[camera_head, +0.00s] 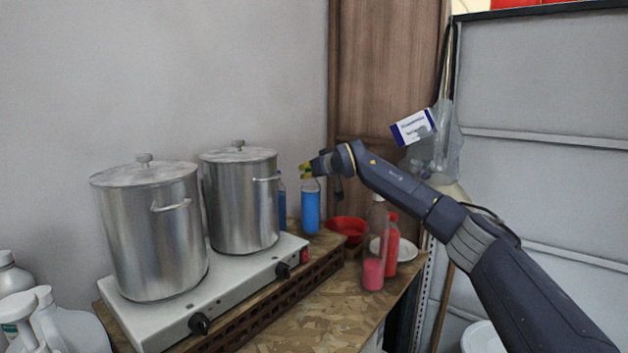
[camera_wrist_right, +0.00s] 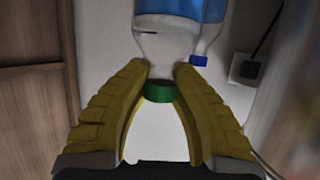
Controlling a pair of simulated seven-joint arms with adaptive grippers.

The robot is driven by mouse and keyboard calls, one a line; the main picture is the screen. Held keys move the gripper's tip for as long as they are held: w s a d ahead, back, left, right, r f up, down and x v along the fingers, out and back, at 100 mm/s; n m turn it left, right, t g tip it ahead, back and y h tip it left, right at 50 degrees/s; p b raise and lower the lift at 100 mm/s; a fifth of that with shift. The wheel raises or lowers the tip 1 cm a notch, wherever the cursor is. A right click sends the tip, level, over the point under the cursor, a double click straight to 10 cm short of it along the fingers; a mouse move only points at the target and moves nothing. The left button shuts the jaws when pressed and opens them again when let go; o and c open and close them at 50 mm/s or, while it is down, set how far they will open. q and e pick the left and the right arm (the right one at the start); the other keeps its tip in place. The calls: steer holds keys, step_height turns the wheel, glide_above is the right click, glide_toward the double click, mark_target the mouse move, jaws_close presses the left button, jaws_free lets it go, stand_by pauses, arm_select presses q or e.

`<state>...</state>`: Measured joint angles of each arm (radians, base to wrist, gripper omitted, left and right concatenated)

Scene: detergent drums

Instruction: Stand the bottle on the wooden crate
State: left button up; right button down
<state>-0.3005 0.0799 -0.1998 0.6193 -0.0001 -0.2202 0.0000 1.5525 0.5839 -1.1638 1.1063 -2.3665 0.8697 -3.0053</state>
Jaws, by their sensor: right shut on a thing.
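The bottle (camera_head: 311,212) is clear with blue liquid and is upright at the far end of the counter. My right gripper (camera_head: 307,171) is at its top. In the wrist view the yellow fingers (camera_wrist_right: 161,85) are shut on its neck, just by the green cap (camera_wrist_right: 159,92); the blue body (camera_wrist_right: 185,8) lies beyond. My left gripper is not in view.
A second blue bottle (camera_head: 282,205) stands close behind, its blue cap (camera_wrist_right: 198,61) near the fingers. Two steel pots (camera_head: 150,235) stand on a white stove (camera_head: 215,295). A red bowl (camera_head: 347,228), pink bottle (camera_head: 373,273) and red bottle (camera_head: 392,247) are to the right.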

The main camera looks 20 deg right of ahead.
steer(key=shift+f, duration=1.25)
steer(key=c, duration=1.3)
jaws_free()
steer(key=shift+f, duration=0.1)
steer(key=shift+o, duration=0.2)
steer(key=shift+s+d+r, duration=0.1)
steer(key=shift+s+r, duration=0.15)
steer(key=v, duration=1.1)
steer(key=shift+s, duration=0.25)
steer(key=shift+r, duration=0.1)
